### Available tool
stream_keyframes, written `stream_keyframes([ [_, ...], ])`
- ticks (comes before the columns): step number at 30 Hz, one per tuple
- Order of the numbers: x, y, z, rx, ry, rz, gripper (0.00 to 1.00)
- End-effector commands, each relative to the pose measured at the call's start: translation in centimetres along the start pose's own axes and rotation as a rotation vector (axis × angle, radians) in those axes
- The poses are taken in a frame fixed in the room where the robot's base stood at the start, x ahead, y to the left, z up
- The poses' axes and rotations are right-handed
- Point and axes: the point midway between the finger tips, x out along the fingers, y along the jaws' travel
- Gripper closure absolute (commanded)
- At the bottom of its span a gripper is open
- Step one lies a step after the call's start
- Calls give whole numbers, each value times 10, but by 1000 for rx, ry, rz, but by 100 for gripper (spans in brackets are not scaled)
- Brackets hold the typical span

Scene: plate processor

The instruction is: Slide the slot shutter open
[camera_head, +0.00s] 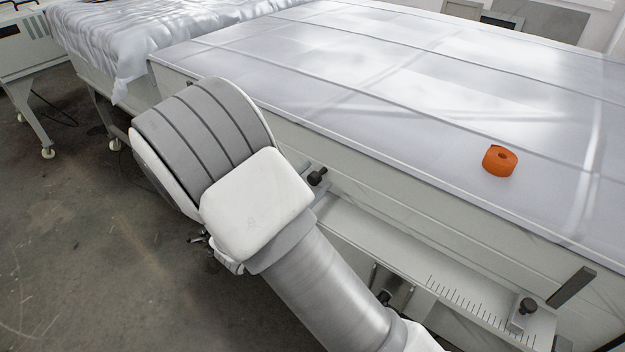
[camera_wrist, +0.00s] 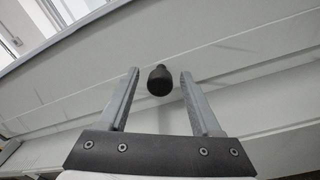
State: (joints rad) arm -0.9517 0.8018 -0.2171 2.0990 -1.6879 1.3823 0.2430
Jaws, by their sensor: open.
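My gripper (camera_wrist: 160,73) is open in the wrist view, with its two grey fingers apart. A black round knob (camera_wrist: 160,82) on the pale machine front shows between the fingers, with a gap on each side. Whether it lies at finger depth or beyond the tips I cannot tell. In the head view a black knob (camera_head: 318,176) sticks out of the machine front beside my arm, and it looks like the same knob. The shutter's edges and the slot are not clear in either view.
The long machine has a film-covered top (camera_head: 400,75) with an orange tape roll (camera_head: 500,160) on it. Bare floor (camera_head: 75,240) lies at left.

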Motion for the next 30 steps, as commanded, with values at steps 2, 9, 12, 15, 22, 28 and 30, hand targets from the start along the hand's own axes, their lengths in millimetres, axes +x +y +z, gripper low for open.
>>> stream_keyframes([
  [2, 1, 0, 0, 0, 0, 0, 34],
  [9, 1, 0, 0, 0, 0, 0, 44],
  [12, 1, 0, 0, 0, 0, 0, 62],
  [15, 1, 0, 0, 0, 0, 0, 80],
  [22, 1, 0, 0, 1, 0, 1, 100],
  [28, 1, 1, 0, 1, -1, 1, 100],
  [30, 1, 1, 0, 1, -1, 1, 100],
])
